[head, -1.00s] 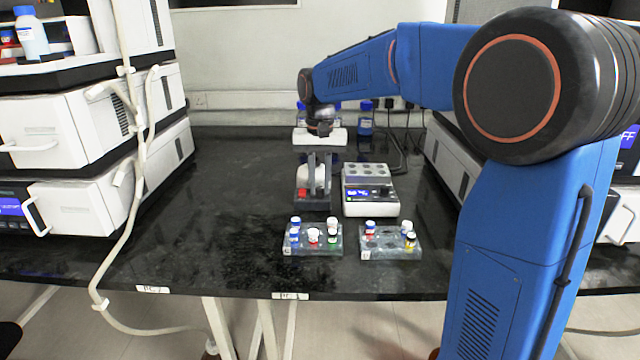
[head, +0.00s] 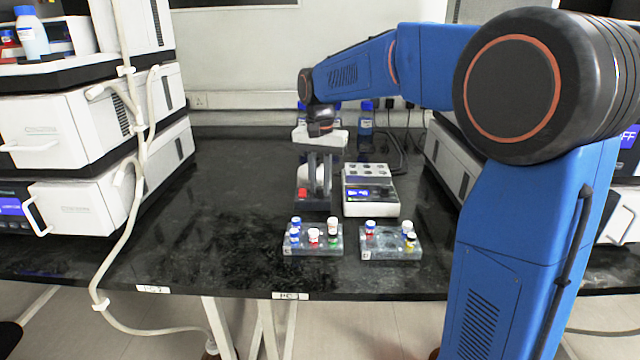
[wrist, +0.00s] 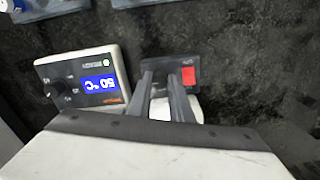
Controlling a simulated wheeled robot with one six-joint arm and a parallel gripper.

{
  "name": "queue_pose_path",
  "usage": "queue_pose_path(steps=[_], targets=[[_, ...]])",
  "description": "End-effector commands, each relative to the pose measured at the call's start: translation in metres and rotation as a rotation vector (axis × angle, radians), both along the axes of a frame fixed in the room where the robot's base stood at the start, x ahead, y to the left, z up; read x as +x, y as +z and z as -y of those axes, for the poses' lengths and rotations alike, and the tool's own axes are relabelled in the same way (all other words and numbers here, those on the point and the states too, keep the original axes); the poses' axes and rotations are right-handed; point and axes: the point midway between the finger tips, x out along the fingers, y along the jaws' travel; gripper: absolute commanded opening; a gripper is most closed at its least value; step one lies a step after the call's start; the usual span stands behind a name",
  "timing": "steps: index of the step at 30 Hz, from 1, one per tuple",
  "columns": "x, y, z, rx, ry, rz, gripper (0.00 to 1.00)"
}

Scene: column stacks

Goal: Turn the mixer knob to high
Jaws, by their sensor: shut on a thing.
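The mixer (head: 314,204) stands mid-table, with a dark body, a pale top part and a red patch (wrist: 188,77) on its front panel. My gripper (head: 320,194) reaches down in front of it with two grey fingers. In the wrist view, the fingertips of my gripper (wrist: 160,76) meet the mixer's dark panel beside the red patch. The jaws are shut on the mixer knob. The knob itself is hidden between the fingers, so its setting cannot be read.
A white heater block (head: 371,205) with a blue display reading 50 °C (wrist: 101,86) and its own dark knob (wrist: 54,91) stands close to the right. Two vial racks (head: 313,250) (head: 391,253) are in front.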

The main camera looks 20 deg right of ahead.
Motion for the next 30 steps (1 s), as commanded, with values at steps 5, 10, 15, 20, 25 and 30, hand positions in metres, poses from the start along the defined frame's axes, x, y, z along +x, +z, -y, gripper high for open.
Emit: queue_pose_path(steps=[5, 10, 15, 20, 25, 30], targets=[[0.001, 0.001, 0.0, 0.001, 0.0, 0.003, 0.38], [0.0, 0.001, 0.0, 0.0, 0.0, 0.001, 0.38], [0.001, 0.006, 0.0, 0.001, 0.0, 0.003, 0.38], [0.001, 0.028, 0.0, 0.001, 0.0, 0.004, 0.38], [0.001, 0.062, 0.0, 0.001, 0.0, 0.004, 0.38], [0.001, 0.096, 0.0, 0.001, 0.0, 0.004, 0.38]])
